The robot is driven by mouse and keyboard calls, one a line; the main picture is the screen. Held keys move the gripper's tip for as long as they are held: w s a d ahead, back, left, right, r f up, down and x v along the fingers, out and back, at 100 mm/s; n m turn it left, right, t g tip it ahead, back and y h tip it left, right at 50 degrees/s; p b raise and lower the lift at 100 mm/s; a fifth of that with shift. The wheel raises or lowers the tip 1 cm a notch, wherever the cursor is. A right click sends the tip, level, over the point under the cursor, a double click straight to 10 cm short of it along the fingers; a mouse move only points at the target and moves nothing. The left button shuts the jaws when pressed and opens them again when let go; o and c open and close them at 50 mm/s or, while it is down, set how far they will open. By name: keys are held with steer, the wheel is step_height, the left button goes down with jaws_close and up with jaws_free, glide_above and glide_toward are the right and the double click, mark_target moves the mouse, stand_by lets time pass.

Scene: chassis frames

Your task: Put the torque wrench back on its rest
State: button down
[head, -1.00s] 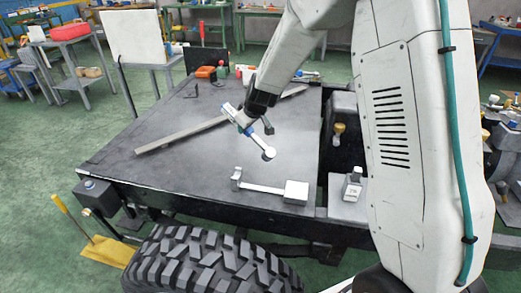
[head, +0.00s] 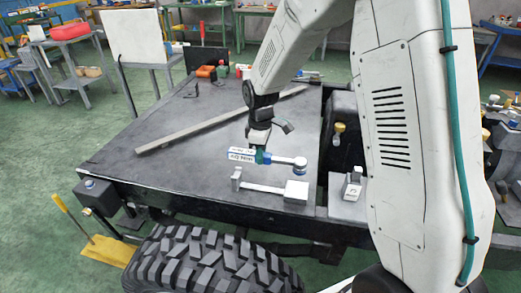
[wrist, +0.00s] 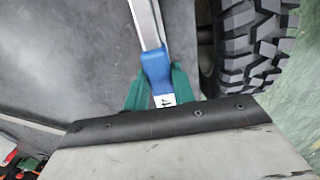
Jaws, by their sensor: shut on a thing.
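The torque wrench (head: 280,160) has a blue handle with a white label, a silver shaft and a round head. My gripper (head: 263,157) points down and is shut on the handle, with the wrench nearly level and its head to the right. In the wrist view, green fingers of my gripper (wrist: 160,87) flank the blue handle of the torque wrench (wrist: 156,66), and its shaft runs up out of frame. The rest (head: 264,188) lies just below in the head view, with a small upright at its left and a block at its right. The wrench appears above it, apart from it.
A long grey bar (head: 190,131) lies across the dark bench top (head: 130,175). Bottles and a red item stand at its back edge. A large tyre (head: 210,262) is in front, and metal fittings (head: 352,187) stand right of the rest.

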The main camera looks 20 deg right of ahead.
step_height(320, 180, down, 6)
stand_by(0.5)
steer(key=shift+f, duration=0.95)
stand_by(2.1)
steer(key=c, duration=1.1)
jaws_free()
steer(key=shift+r, duration=3.5)
steer(key=shift+s, duration=0.1)
